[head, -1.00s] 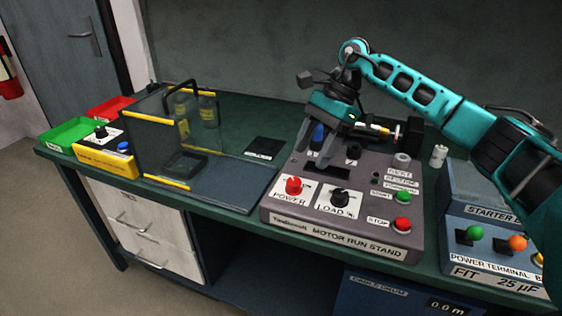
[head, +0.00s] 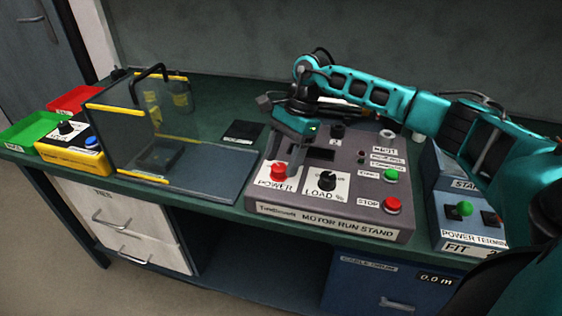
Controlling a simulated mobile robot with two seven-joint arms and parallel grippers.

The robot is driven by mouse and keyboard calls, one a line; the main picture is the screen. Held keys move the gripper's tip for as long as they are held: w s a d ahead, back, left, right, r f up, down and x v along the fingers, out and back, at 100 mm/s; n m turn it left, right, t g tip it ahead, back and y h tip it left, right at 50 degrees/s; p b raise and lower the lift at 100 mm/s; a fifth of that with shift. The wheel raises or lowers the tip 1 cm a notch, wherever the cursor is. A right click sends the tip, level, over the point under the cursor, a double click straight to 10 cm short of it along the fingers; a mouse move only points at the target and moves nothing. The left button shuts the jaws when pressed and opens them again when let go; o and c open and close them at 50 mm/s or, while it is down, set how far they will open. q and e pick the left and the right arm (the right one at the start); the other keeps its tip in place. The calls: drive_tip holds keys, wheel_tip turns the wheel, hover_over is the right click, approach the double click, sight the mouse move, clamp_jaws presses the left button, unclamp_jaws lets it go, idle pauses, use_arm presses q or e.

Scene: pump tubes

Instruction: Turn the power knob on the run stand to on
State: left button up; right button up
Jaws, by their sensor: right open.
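The motor run stand (head: 335,221) is a grey console on the green bench. Its red power knob (head: 278,172) sits at the front left on a white plate marked POWER. My right gripper (head: 283,158) is open, with its fingers pointing down just above and behind the red knob. One finger reaches close to the knob; I cannot tell whether it touches. The knob's pointer direction is too small to read. My left gripper is not in view.
A black load knob (head: 327,180) is just right of the power knob. A green start button (head: 390,174) and red stop button (head: 392,205) are further right. A clear guard box (head: 125,145) stands left. The blue starter box (head: 450,210) is at right.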

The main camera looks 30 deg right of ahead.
drive_tip(key=shift+a+f, duration=0.25)
drive_tip(key=shift+f, duration=0.4)
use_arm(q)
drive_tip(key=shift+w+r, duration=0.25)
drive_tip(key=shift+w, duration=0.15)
use_arm(e)
drive_tip(key=shift+f, duration=0.1)
drive_tip(key=shift+c, duration=0.3)
drive_tip(key=c, duration=1)
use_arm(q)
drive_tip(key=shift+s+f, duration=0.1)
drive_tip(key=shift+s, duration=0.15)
